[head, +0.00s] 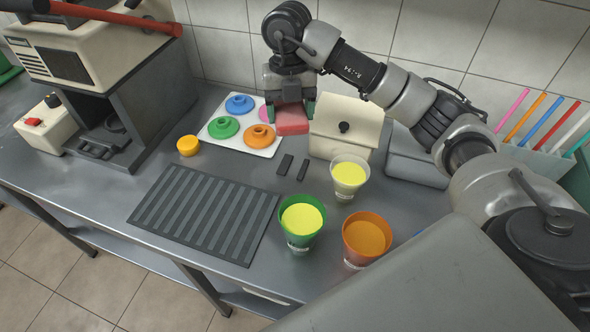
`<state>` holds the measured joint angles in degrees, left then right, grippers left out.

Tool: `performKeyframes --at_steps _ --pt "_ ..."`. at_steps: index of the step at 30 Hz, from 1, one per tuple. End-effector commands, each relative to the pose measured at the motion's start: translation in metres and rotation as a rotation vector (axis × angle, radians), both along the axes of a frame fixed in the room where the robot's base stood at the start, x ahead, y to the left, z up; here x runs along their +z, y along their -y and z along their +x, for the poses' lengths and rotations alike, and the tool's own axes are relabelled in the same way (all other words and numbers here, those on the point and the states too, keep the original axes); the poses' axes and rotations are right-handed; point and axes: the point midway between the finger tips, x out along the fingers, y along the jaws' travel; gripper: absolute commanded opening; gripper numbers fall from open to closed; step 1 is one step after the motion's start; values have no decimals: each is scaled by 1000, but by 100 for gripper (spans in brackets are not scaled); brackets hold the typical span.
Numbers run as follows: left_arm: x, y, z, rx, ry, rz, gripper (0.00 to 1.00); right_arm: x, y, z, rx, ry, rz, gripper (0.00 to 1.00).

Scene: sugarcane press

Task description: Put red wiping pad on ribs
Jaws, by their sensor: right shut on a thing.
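The red wiping pad (292,124) is between the fingers of my right gripper (291,108), near the back of the counter. The gripper is shut on it and points down. The pad is beside the right edge of the white tray with coloured lids and left of the cream box; I cannot tell if it touches the counter. The ribs are on a dark ribbed mat (204,212), which lies flat at the front of the counter with nothing on it. My left gripper is not in view.
A white tray (250,150) holds several coloured lids. A cream box (345,132) stands at the back. Green (301,232), clear (347,188) and orange (365,249) cups stand right of the mat. The press (110,80) stands left.

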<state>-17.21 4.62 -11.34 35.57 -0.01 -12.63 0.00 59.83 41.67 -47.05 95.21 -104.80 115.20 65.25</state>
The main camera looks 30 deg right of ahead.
Motion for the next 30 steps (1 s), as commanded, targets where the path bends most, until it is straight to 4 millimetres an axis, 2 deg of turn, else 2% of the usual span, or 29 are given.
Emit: performKeyframes --at_steps 5,13,18,21,26,30 --pt "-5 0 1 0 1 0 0 -16 0 1 -74 -4 2 46" --pt "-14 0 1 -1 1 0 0 -87 0 0 -74 -8 2 46" --pt "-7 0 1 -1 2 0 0 -122 1 0 -74 -6 0 46" --pt "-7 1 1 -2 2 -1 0 -135 1 1 -72 -4 -1 46" --pt "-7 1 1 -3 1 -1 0 -145 1 1 -72 0 -1 46" --pt "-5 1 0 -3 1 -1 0 -163 1 1 -72 -4 -1 46"
